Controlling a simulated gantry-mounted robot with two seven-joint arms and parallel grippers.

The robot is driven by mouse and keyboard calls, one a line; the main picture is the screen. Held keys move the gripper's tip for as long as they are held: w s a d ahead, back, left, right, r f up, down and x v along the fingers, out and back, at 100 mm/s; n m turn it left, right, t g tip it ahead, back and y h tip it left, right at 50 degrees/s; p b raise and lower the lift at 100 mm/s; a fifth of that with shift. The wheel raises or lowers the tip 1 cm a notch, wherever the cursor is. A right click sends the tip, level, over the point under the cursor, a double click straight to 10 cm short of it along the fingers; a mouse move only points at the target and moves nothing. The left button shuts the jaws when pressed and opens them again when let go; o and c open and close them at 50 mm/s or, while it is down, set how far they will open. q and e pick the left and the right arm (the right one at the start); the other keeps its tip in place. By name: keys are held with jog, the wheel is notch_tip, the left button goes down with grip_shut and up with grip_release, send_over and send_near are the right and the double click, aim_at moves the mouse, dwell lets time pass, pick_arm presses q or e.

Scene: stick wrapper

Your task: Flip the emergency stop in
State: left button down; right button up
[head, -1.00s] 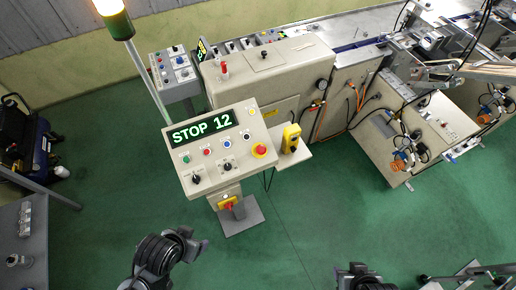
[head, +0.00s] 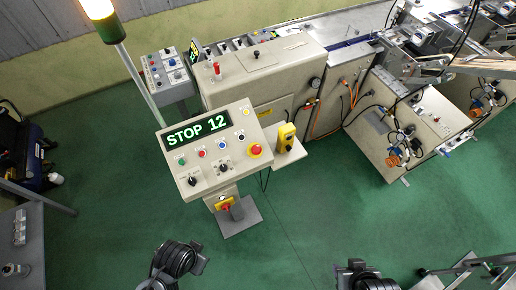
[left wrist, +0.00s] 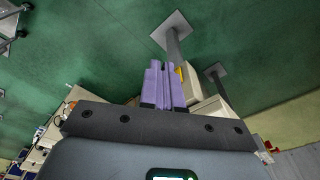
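The emergency stop, a red mushroom button on a yellow ring (head: 256,150), sits at the right edge of the tilted beige control panel (head: 187,165) in the head view. The panel's display reads STOP 12. My left gripper (head: 201,256) is low in the head view, in front of the panel and well apart from it. In the left wrist view its purple fingers (left wrist: 161,85) lie side by side, closed, with nothing seen between them. My right arm's dark end (head: 362,272) shows at the bottom edge, far from the button; its fingers cannot be made out.
A red-and-yellow switch (head: 225,203) is on the panel's pedestal. A yellow box (head: 286,136) stands on a shelf beside the panel. A lamp post (head: 137,75) rises behind it. Machinery (head: 265,90) lies behind. Green floor in front is open.

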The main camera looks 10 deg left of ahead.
pick_arm(q)
jog(key=d+f+m+g, duration=0.2)
jog(key=d+f, duration=0.3)
jog(key=f, duration=0.1)
jog(key=w+d+f+m+y+p, duration=0.1)
jog(key=w+d+m, duration=0.1)
jog(key=w+d, duration=0.3)
jog(key=w+d+f+m+y+p, duration=0.1)
jog(key=w+d+m, duration=0.15)
jog(key=w, duration=0.55)
jog(key=w+d+r+t, duration=0.1)
jog(key=w+r+t, duration=0.1)
jog(key=w+r, duration=0.8)
jog(key=w+d+r+t+y, duration=0.1)
jog(key=w+d+r+t, duration=0.1)
jog(key=w+r, duration=0.8)
jog(key=shift+w+r+m+t+p, duration=0.15)
jog(key=shift+w+m+t+p, duration=0.4)
jog(key=shift+w, duration=0.7)
